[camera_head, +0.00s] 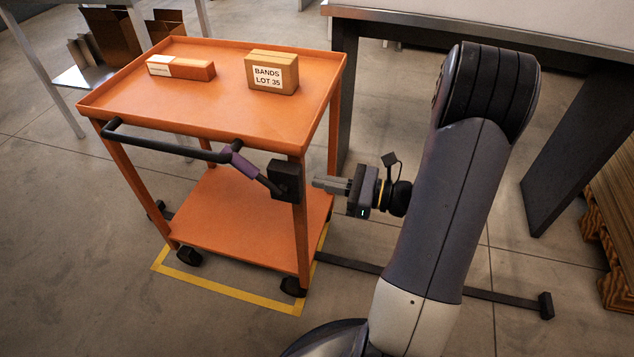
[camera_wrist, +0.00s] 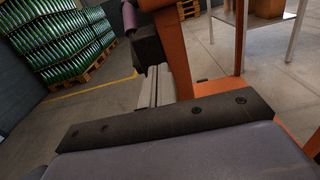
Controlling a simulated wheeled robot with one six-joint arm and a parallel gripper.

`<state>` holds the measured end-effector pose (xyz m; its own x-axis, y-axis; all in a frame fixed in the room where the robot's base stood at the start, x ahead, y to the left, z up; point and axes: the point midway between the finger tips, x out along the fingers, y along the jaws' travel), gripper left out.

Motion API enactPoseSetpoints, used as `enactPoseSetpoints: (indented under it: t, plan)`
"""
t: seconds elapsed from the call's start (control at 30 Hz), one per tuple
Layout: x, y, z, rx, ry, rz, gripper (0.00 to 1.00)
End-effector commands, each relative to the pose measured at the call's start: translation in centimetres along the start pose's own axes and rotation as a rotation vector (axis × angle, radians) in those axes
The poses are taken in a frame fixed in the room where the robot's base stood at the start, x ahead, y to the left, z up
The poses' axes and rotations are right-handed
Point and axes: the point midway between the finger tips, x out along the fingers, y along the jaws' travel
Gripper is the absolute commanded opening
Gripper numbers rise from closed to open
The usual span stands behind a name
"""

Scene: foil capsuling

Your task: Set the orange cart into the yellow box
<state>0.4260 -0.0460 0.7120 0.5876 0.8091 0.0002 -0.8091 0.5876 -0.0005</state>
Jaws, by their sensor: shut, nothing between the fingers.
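The orange cart (camera_head: 245,215) stands upright, with a tray top, a lower shelf and black casters. A yellow box (camera_head: 225,288) is marked on the floor under it. The two near casters stand inside its front line; its back edge is hidden by the cart, so I cannot tell about the far casters. The cart's black handle (camera_head: 165,148) has a purple sleeve and ends at a black block on the near right post. My gripper (camera_head: 318,184) is shut and empty, just right of that block. In the wrist view my gripper (camera_wrist: 154,88) points toward the orange post (camera_wrist: 172,45).
Two boxes, one marked "BANDS LOT 35" (camera_head: 271,72) and an orange-white one (camera_head: 181,67), sit on the cart top. A dark-legged table (camera_head: 480,22) stands behind right. A dark floor bar (camera_head: 490,296) runs right of the cart. Green bottles on pallets (camera_wrist: 70,40) show in the wrist view.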

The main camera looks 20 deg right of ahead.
Motion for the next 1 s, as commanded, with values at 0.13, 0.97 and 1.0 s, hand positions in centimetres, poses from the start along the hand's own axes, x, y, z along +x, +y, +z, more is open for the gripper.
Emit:
enactPoseSetpoints:
  t: [0.13, 0.97, 1.0]
  plan:
    - [1.4, 0.0, -0.1, 0.0, 0.0, 0.002, 0.0]
    - [6.1, 0.1, 0.1, 0.001, 0.0, 0.005, 0.0]
    - [6.7, 0.1, 0.1, 0.001, 0.0, 0.006, 0.0]
